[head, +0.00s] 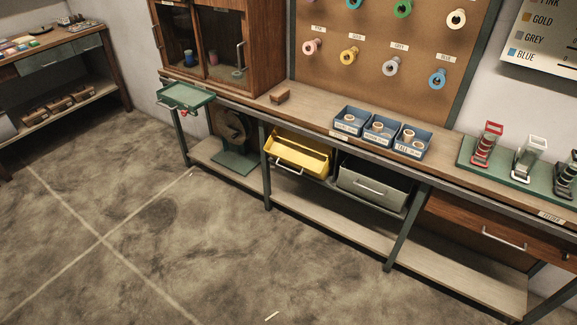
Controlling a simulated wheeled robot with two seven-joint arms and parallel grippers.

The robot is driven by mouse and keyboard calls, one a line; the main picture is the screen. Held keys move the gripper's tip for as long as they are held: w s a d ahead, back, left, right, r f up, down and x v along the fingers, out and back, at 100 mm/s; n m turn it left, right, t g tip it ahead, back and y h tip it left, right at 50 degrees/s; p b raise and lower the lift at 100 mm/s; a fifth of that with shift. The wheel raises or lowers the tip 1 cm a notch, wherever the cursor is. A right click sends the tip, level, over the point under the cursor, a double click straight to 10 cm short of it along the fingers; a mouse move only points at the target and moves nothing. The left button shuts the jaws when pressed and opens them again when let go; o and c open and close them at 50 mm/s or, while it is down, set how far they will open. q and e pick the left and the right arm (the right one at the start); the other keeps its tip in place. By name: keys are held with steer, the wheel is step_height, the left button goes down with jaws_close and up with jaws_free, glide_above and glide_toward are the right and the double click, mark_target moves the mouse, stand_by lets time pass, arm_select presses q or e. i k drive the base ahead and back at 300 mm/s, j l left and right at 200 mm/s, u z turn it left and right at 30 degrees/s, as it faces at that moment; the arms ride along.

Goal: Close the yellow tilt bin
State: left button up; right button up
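The yellow tilt bin (297,153) hangs under the workbench, left of a grey-green bin. It is tilted open, with its top leaning out and its inside showing. A pale handle (288,168) runs along its front. Neither of my grippers is in the head view.
The grey-green bin (371,188) beside it looks shut. A small green tray (186,96) juts out from the bench at the left. Blue boxes with spools (381,130) stand on the bench top (300,108). The floor (190,245) in front is clear.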

mark_target(316, 157)
steer(key=i+l+u, duration=0.1)
steer(key=i+l, duration=0.5)
steer(key=i, duration=0.3)
steer(key=i+l+u, duration=0.15)
steer(key=i+l, duration=0.55)
steer(key=i, duration=0.15)
